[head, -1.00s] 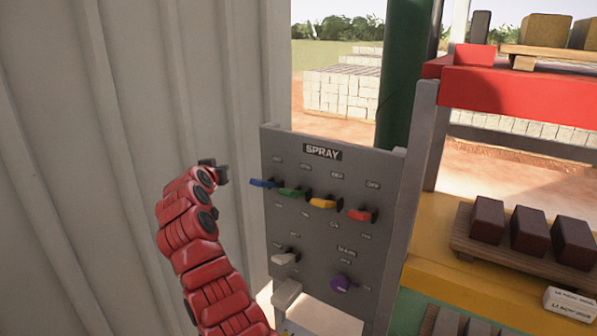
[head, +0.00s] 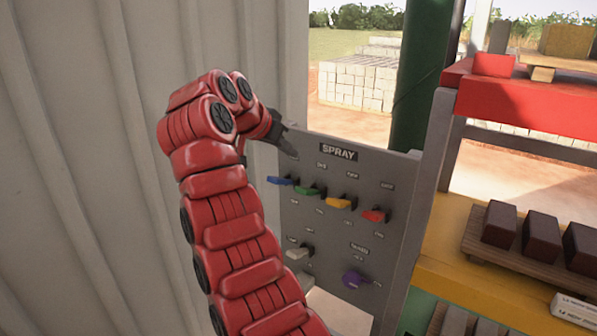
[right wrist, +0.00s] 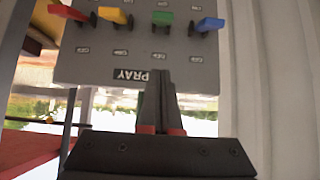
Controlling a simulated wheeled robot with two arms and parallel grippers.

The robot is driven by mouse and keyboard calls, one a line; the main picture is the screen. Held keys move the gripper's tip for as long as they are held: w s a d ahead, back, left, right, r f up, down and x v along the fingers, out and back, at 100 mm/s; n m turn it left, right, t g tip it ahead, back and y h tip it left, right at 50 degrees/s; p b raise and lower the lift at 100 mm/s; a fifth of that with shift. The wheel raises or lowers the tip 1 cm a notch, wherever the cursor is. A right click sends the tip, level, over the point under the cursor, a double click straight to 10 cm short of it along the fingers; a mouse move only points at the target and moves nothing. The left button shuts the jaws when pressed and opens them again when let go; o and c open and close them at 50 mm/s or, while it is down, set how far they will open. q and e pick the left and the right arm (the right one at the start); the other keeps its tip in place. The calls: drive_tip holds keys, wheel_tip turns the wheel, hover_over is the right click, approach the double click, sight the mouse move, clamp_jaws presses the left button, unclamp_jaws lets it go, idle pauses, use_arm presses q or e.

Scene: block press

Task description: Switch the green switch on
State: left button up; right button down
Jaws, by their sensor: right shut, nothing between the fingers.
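The green switch (head: 306,190) is on the grey SPRAY panel (head: 330,235), second from left in a row between the blue switch (head: 280,180) and the yellow switch (head: 338,203). In the right wrist view, which shows the panel upside down, the green switch (right wrist: 162,18) is second from the right. My right gripper (head: 290,148) is at the panel's upper left, above the blue and green switches. In the right wrist view its fingers (right wrist: 160,75) are shut and empty, pointing toward the green switch with a gap. My left gripper is not in view.
A red switch (head: 373,215), a white switch (head: 299,252) and a purple knob (head: 355,280) are also on the panel. A corrugated wall (head: 90,130) stands at left. A shelf rack with dark blocks (head: 541,233) stands at right.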

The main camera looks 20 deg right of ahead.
drive_tip(key=p, duration=0.4)
hover_over(301, 187)
drive_tip(key=d, duration=0.1)
wheel_tip(301, 187, down, 7)
drive_tip(key=shift+w+d+f, duration=0.1)
drive_tip(key=shift+w, duration=0.05)
drive_tip(key=shift+s+a+f+p, duration=0.2)
drive_tip(key=shift+a+f+p, duration=0.15)
drive_tip(key=shift+f, duration=0.1)
drive_tip(key=shift+s+a+f+p, duration=0.15)
drive_tip(key=shift+a+f+p, duration=0.05)
drive_tip(key=shift+f+p, duration=0.2)
drive_tip(key=shift+s+a+f, duration=0.1)
drive_tip(key=shift+s+f, duration=0.05)
drive_tip(key=shift+f, duration=0.45)
